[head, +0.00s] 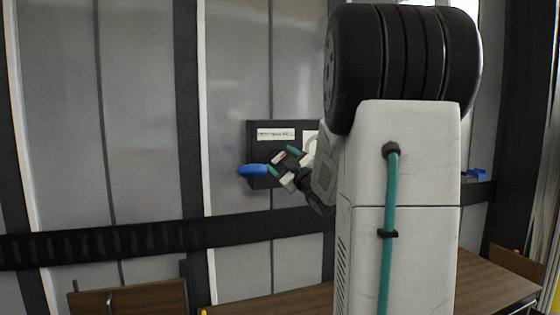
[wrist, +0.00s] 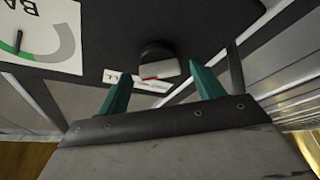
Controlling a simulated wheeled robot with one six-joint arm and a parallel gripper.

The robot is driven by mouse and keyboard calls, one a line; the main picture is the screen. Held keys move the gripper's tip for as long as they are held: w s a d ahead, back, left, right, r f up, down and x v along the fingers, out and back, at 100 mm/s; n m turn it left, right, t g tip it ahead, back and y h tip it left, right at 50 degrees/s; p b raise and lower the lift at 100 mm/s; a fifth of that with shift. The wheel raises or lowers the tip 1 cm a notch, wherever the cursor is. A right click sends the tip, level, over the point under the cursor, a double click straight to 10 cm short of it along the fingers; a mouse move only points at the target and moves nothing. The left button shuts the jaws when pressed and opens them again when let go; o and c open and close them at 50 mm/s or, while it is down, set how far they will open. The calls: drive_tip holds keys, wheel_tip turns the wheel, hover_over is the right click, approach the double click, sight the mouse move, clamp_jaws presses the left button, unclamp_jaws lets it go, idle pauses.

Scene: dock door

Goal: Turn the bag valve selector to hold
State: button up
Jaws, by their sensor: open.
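A black panel (head: 260,128) is on the grey door wall in the head view, with a white label (head: 276,134) too small to read. My gripper (head: 281,163) is in front of its lower part, jaws apart and empty. In the wrist view, the panel (wrist: 110,25) fills the top. A dark rounded knob (wrist: 157,60), apparently the selector, stands out between and beyond the teal fingertips of my gripper (wrist: 161,78), with no clear contact. A red and white marking shows beside it. A blue handle-like part (head: 252,170) is left of my gripper. The selector's setting is not readable.
A white gauge card (wrist: 42,35) with a green-grey arc is on the panel, left in the wrist view. A black rail (head: 110,243) crosses the wall. A brown table (head: 290,302) stands low in front. A blue item (head: 478,174) is at far right.

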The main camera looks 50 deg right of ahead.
drive_tip(key=shift+w+d+r, duration=0.1)
drive_tip(key=shift+w+r, duration=0.05)
drive_tip(key=shift+w, duration=0.25)
drive_tip(key=c, duration=1)
drive_tip(key=shift+n, duration=0.3)
drive_tip(key=n+y, duration=0.2)
drive_tip(key=n, duration=0.3)
drive_tip(key=shift+r+g, duration=0.1)
drive_tip(key=shift+g, duration=0.3)
drive_tip(key=shift+n+g+y, duration=0.35)
drive_tip(key=shift+n+g, duration=0.1)
drive_tip(key=shift+n, duration=0.85)
drive_tip(key=shift+n+g+y, duration=0.35)
drive_tip(key=shift+n+g, duration=0.1)
drive_tip(key=shift+n, duration=0.85)
